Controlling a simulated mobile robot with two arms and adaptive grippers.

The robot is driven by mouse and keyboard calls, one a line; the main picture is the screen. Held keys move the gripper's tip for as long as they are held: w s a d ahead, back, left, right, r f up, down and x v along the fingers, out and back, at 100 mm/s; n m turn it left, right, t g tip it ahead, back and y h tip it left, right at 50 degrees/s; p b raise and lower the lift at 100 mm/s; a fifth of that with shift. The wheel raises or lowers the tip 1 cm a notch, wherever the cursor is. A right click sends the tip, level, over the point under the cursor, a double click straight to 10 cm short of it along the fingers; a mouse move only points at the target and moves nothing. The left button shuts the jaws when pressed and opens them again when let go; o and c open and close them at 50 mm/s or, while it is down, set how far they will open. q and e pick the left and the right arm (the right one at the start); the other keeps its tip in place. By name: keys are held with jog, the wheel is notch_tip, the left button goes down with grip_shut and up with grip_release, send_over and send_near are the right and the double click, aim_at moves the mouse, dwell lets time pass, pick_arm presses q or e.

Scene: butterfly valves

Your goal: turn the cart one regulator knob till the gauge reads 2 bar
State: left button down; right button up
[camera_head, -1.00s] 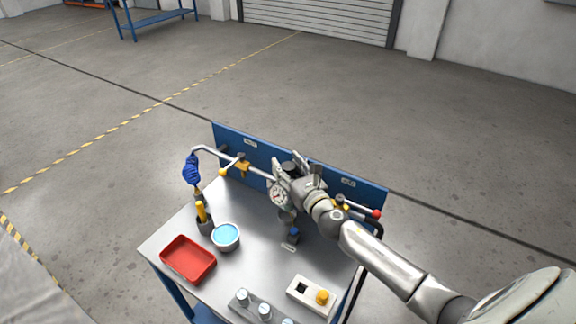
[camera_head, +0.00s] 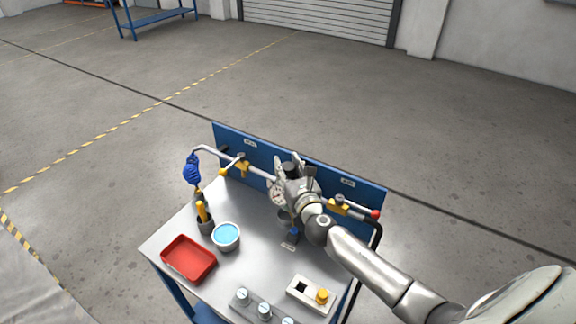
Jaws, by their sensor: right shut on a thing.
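The cart (camera_head: 170,240) has a steel top and a blue back panel (camera_head: 228,138) with a pipe line running along it. The round white gauge (camera_head: 276,194) sits on that line near the middle, partly covered by my right gripper; its reading is too small to tell. The black regulator knob (camera_head: 289,167) is beside the gauge. My right gripper (camera_head: 288,176) is shut on the knob, its fingers around it and hiding part of it. My left gripper is not in view.
Yellow valves with a yellow-tipped (camera_head: 223,172) and a red-tipped handle (camera_head: 376,213) flank the regulator.

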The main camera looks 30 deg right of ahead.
jog(key=m+h, duration=0.1)
jog(key=h, duration=0.1)
jog(key=shift+a+m+g+h, duration=0.1)
jog(key=shift+m+g+h, duration=0.2)
jog(key=shift+m, duration=0.1)
jog(key=m+g+h, duration=0.1)
jog(key=h, duration=0.1)
jog(key=shift+w+m+h, duration=0.1)
jog(key=shift+m+h, duration=0.2)
jog(key=shift+m, duration=0.1)
jog(key=m+g+h+b, duration=0.1)
jog(key=h, duration=0.1)
jog(key=m+g+h+b, duration=0.1)
jog(key=m+g+h, duration=0.1)
jog(key=shift+f+m+h, duration=0.15)
jog(key=shift+m+h, duration=0.15)
jog(key=shift+h, duration=0.1)
jog(key=m+g+h+b, duration=0.3)
jog(key=g, duration=0.1)
jog(key=shift+m+g, duration=0.3)
jog(key=shift+g, duration=0.1)
jog(key=m+g+h+b, duration=0.2)
jog(key=m+g+b, duration=0.1)
jog(key=g+b, duration=0.1)
jog(key=shift+m+g, duration=0.3)
jog(key=shift+g, duration=0.3)
jog(key=o, duration=0.8)
jog(key=shift+c, duration=0.2)
